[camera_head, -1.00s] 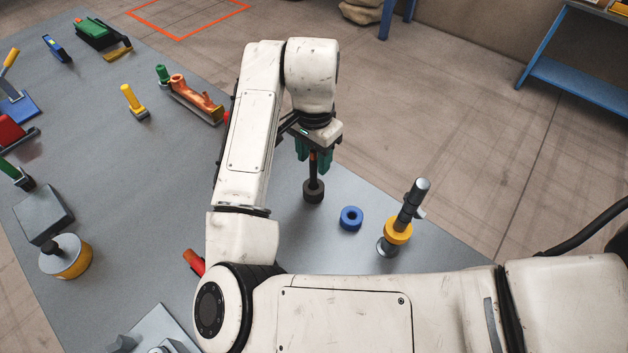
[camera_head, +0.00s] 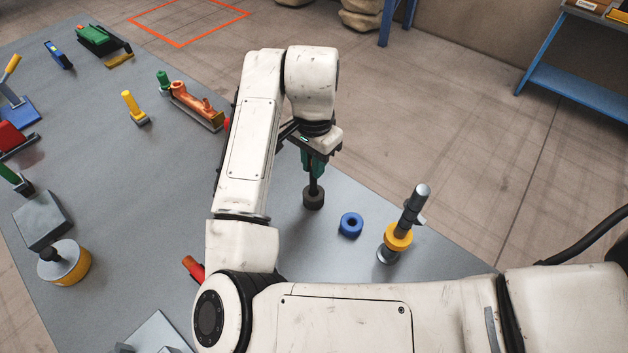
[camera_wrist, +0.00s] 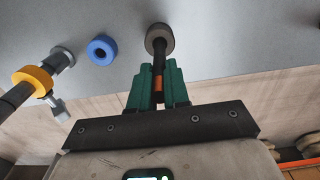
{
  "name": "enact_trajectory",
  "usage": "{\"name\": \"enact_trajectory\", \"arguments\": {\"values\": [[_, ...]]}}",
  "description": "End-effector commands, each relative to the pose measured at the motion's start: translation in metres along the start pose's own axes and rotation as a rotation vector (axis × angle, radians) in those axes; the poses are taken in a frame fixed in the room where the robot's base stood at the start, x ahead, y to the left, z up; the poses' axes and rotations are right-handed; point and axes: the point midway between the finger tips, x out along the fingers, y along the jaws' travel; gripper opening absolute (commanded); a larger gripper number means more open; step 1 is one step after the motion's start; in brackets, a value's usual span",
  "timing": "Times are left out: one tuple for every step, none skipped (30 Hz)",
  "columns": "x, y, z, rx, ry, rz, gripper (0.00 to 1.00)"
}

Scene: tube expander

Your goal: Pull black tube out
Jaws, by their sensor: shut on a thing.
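My gripper's green fingers are shut on the upper part of this rod from above. In the wrist view the fingers (camera_wrist: 158,92) close around an orange section of the rod (camera_wrist: 158,83), and its dark round end (camera_wrist: 159,38) shows beyond them. I cannot tell whether this end touches the table. A grey post (camera_head: 413,207) with a yellow ring (camera_head: 398,237) stands to the right. I cannot tell which piece is the black tube.
A blue ring (camera_head: 351,224) lies between the held rod and the post. A red-handled piece (camera_head: 193,267) lies left of my arm. Several coloured tools, such as an orange one (camera_head: 192,103), stand on the left side of the table. The table's right edge is near the post.

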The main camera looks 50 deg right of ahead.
Motion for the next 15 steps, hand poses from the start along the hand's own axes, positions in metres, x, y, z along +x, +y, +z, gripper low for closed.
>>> {"name": "enact_trajectory", "arguments": {"values": [[0.0,0.0,-0.0001,0.0,0.0,0.0,0.0],[0.0,0.0,-0.0001,0.0,0.0,0.0,0.0],[0.0,0.0,-0.0001,0.0,0.0,0.0,0.0],[-0.0001,0.0,-0.0001,0.0,0.0,0.0,0.0],[-0.0001,0.0,-0.0001,0.0,0.0,0.0,0.0],[-0.0002,-0.0001,-0.0001,0.0,0.0,0.0,0.0],[-0.0002,-0.0001,-0.0001,0.0,0.0,0.0,0.0],[-0.0003,-0.0001,-0.0001,0.0,0.0,0.0,0.0],[-0.0006,0.0,-0.0001,0.0,0.001,0.0,0.0],[-0.0009,-0.0001,-0.0001,0.0,0.0,0.0,0.0],[-0.0012,-0.0001,-0.0001,0.0,0.001,0.0,0.0],[-0.0017,-0.0001,-0.0001,0.0,0.001,0.0,0.0],[-0.0021,-0.0001,-0.0001,0.0,0.001,0.0,0.0],[-0.0026,-0.0001,-0.0001,0.0,0.001,0.0,0.0],[-0.0032,-0.0001,-0.0001,0.0,0.001,0.0,0.0]]}}
